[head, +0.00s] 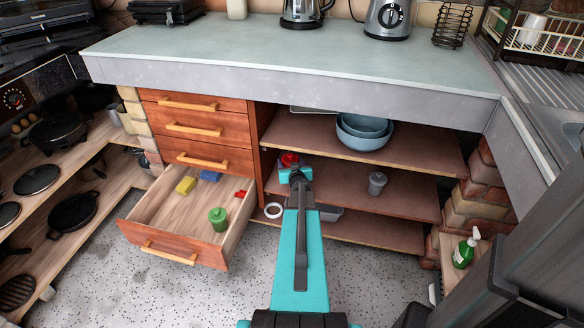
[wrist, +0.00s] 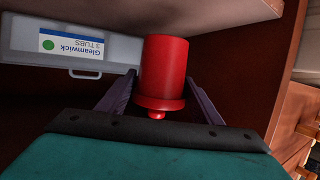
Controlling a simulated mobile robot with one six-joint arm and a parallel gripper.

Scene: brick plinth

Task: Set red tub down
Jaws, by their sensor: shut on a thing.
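The red tub (head: 289,159) shows just beyond the tip of my arm, at the left end of the open shelves. In the wrist view the red tub (wrist: 163,75) is between the two dark fingers of my gripper (wrist: 160,98), which is shut on it. That view is upside down, so the tub's knob points up in the room. A shelf board (wrist: 150,14) lies at the tub's base end; I cannot tell whether they touch. My gripper (head: 293,175) is partly hidden by my arm in the head view.
A grey case (wrist: 75,45) labelled Gleamwick 3 TUBS stands close beside the tub. A grey canister (head: 376,183) is on the middle shelf, blue bowls (head: 363,130) above. The open drawer (head: 165,215) at left holds a green tub (head: 217,220) and a yellow block (head: 186,185).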

